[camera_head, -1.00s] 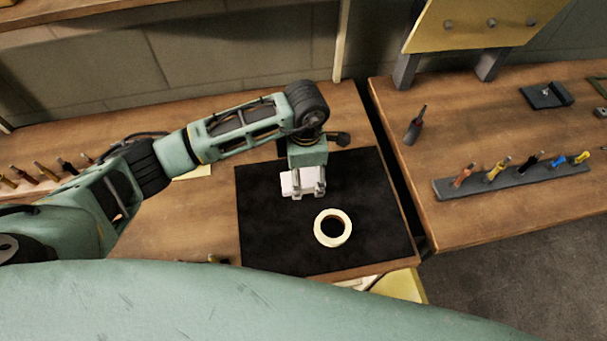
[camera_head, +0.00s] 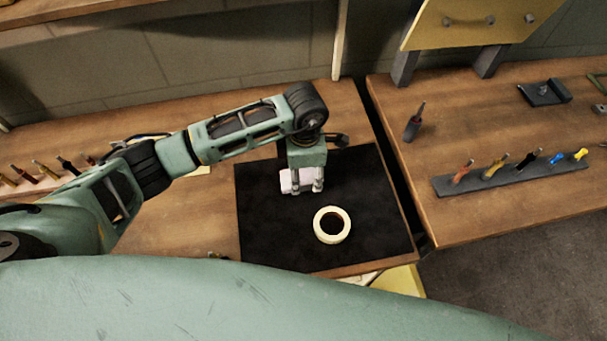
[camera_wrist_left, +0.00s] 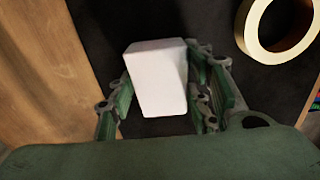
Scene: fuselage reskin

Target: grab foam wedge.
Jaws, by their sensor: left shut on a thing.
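The foam wedge is a pale white-pink block (camera_head: 297,181) at the black mat (camera_head: 265,235), near the mat's back edge in the head view. My left gripper (camera_head: 305,186) comes down over it from above and is shut on it. In the left wrist view the foam wedge (camera_wrist_left: 157,80) sits between the two green fingers (camera_wrist_left: 165,105). Whether its underside touches the mat is hard to tell. My right gripper is not in view.
A cream tape roll (camera_head: 332,225) lies on the mat just in front of the gripper. A grey rack (camera_head: 510,180) with several tools is on the right-hand bench. A dark gap separates the two benches.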

